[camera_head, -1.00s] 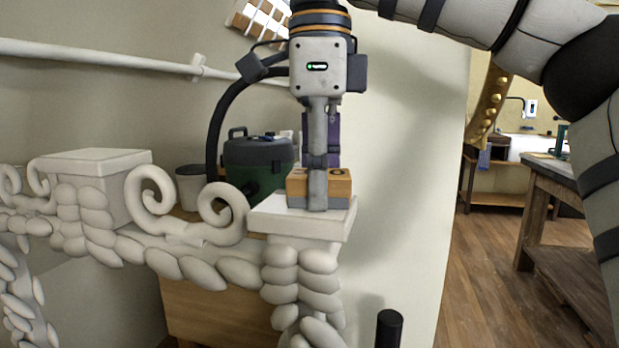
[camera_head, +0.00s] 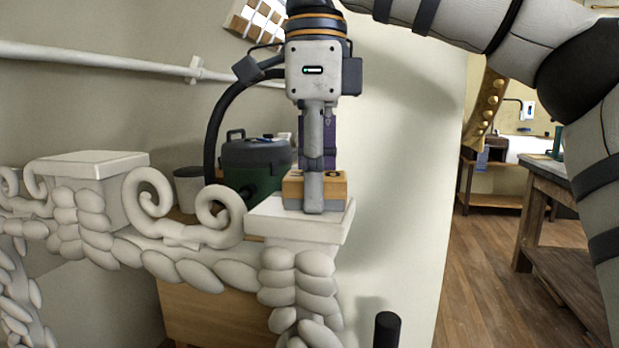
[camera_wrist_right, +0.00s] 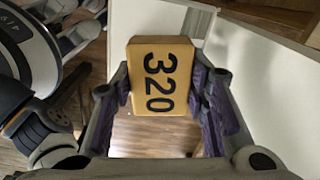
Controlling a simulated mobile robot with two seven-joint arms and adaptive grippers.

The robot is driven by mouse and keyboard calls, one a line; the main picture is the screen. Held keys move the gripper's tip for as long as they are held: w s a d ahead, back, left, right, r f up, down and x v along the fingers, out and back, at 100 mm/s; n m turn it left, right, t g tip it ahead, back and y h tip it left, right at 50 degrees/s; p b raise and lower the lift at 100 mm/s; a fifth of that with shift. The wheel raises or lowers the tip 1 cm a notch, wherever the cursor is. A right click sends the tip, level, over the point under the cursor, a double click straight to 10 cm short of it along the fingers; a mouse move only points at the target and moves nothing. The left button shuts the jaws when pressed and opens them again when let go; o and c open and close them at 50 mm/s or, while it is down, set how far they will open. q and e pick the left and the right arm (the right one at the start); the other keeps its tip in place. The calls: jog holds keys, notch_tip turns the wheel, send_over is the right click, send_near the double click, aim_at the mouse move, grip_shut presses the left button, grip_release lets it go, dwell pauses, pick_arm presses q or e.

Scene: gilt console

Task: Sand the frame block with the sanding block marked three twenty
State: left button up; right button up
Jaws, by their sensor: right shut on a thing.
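The sanding block (camera_head: 338,187) has a wood-coloured body and a grey underside. Its face reads 320 in the right wrist view (camera_wrist_right: 160,78). My right gripper (camera_head: 314,205) points down and is shut on it, with the fingers on either side. The sanding block sits on the flat white top of the frame block (camera_head: 285,226), at the right end of the carved frame, and appears to touch it. The gripper's front finger hides part of the sanding block. My left gripper is not in view.
White scrolls (camera_head: 222,215) rise just left of the frame block. A second flat-topped white block (camera_head: 95,165) stands farther left. A green and black canister machine (camera_head: 255,160) with a hose stands behind. A wooden workbench (camera_head: 550,190) is at the right, with open floor before it.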

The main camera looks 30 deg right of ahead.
aim_at(296, 173)
jog(key=shift+w+a, duration=0.8)
jog(key=shift+w, duration=0.1)
jog(key=shift+r, duration=3.15)
jog(key=shift+s+f, duration=0.1)
jog(key=shift+f, duration=0.05)
